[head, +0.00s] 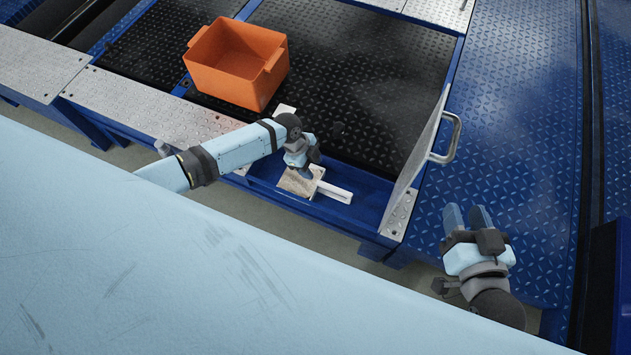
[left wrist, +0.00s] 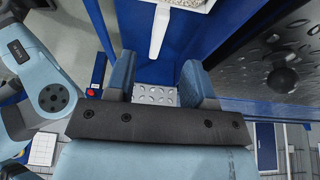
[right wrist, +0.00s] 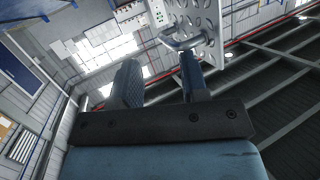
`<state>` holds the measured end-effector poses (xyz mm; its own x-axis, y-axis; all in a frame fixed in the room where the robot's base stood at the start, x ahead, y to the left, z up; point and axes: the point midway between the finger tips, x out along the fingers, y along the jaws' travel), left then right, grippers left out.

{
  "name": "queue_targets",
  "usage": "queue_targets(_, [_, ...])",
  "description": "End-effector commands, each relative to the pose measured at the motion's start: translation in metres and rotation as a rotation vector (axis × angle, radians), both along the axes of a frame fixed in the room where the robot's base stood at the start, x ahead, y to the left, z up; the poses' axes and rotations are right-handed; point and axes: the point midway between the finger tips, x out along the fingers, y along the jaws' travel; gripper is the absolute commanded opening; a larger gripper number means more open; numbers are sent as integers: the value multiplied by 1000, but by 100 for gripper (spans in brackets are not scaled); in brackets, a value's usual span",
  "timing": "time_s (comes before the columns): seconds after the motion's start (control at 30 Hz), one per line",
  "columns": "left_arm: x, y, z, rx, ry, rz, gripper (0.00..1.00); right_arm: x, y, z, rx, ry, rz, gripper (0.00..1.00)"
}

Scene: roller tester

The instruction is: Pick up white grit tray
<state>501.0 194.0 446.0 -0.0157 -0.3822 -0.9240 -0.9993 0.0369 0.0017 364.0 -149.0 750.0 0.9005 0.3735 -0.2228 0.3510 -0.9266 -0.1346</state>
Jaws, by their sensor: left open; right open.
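The white grit tray (head: 335,192) lies in the blue trough, with speckled beige grit in its pan and a pale handle pointing right in the head view. My left gripper (head: 306,171) is open, just above the pan, and hides part of it. In the left wrist view the tray's handle (left wrist: 159,30) shows at the top, beyond the open fingers (left wrist: 160,84), with nothing between them. I cannot tell whether the fingers touch the tray. My right gripper (head: 467,216) is open and empty, off to the right over blue tread plate.
An orange bin (head: 232,67) stands on the black tread floor behind the trough (head: 360,211). An upright metal panel (head: 418,152) with a bar handle (head: 455,143) closes off the right. A small white piece (head: 284,110) shows behind my left arm.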

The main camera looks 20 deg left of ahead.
Motion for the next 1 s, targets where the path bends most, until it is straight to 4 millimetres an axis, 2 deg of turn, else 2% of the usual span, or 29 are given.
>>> queue_targets(0.1, [-1,-11,-25,-2,2,1,49,3,6,10,37,-61,12,41])
queue_targets(0.3, [-1,-24,-59,-1,1,3,49,6,16,34,101,-166,33,41])
queue_targets(0.57, [-1,-33,-76,-1,-1,3,49,6,21,49,143,-231,46,41])
queue_targets(0.73, [1,-45,-101,-1,-1,3,49,4,28,70,212,-335,72,41])
queue_targets(0.87, [0,-51,-114,-1,0,3,49,3,30,72,226,-345,81,41])
queue_targets(1.0, [0,-52,-117,0,-1,4,49,3,31,74,232,-348,85,41])
